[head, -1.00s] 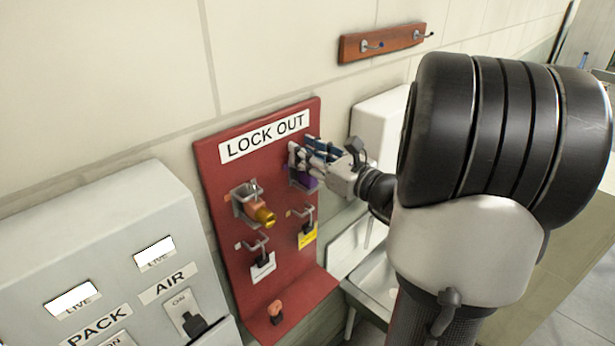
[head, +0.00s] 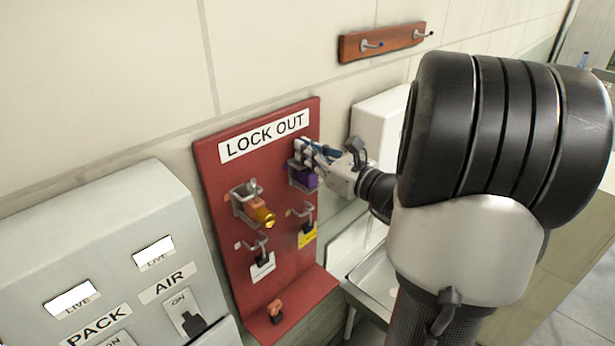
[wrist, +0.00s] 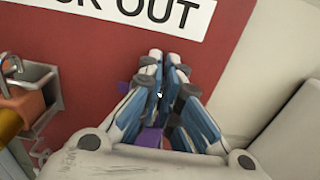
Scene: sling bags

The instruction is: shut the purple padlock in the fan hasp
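The purple padlock (head: 304,179) sits in a grey holder at the upper right of the red lock-out board (head: 226,183). My gripper (head: 302,150) is at its upper part, reaching in from the right. In the wrist view my gripper (wrist: 166,58) has its fingertips drawn close together, and it appears shut on the padlock. Bits of the purple padlock (wrist: 151,138) show between and beside the fingers. Its shackle is hidden by the fingers, so I cannot see whether it is open. I cannot make out a fan hasp in either view.
An orange padlock with a brass part (head: 262,213) sits in a holder to the left. Below hang a yellow tag (head: 307,236) and a white tag (head: 262,267). A grey panel (head: 110,225) labelled PACK and AIR stands at the left. A wooden hook rail (head: 385,42) is above.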

